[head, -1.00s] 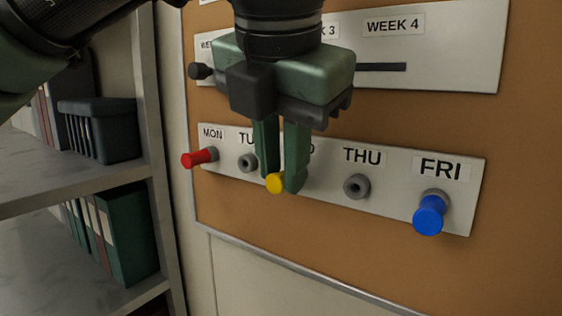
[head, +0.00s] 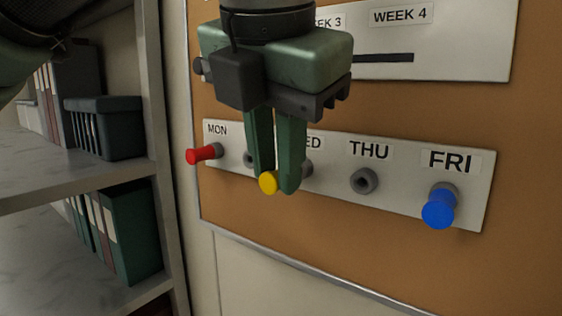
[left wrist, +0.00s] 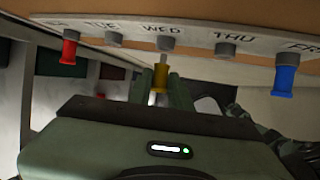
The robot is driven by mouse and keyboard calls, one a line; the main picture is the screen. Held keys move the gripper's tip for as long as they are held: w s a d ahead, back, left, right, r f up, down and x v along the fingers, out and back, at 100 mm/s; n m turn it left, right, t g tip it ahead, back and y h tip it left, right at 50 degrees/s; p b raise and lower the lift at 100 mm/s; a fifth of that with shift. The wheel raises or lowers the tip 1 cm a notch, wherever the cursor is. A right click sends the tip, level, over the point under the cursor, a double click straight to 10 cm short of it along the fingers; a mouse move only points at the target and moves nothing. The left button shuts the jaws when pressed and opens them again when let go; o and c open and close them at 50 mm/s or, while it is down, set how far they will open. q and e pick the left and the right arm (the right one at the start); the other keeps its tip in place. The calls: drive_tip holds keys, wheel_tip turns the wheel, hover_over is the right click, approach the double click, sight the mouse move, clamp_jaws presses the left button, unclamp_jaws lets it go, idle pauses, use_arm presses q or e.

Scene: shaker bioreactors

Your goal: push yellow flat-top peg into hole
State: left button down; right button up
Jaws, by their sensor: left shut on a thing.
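The yellow flat-top peg (head: 268,182) is between the fingers of my left gripper (head: 275,188), which is shut on it. The left wrist view also shows the yellow peg (left wrist: 160,78), its thin grey pin pointing at the board. The grey hole under the WED label (left wrist: 166,42) lies just beyond the pin tip, nearly in line with it. I cannot tell whether the pin touches the hole. In the head view the WED hole (head: 306,169) is mostly hidden behind a finger. My right gripper is not in view.
The white day strip (head: 335,178) holds a red peg (head: 204,153) at MON and a blue peg (head: 439,207) at FRI. The THU hole (head: 364,180) is empty. A WEEK strip (head: 450,50) is above. Shelves with binders (head: 130,230) stand at the left.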

use_arm(q)
drive_tip(key=shift+s+a, duration=0.15)
drive_tip(key=shift+s, duration=0.1)
idle(0.3)
drive_tip(key=shift+s+a+b, duration=0.6)
drive_tip(key=shift+s+a, duration=0.3)
drive_tip(key=shift+s, duration=0.25)
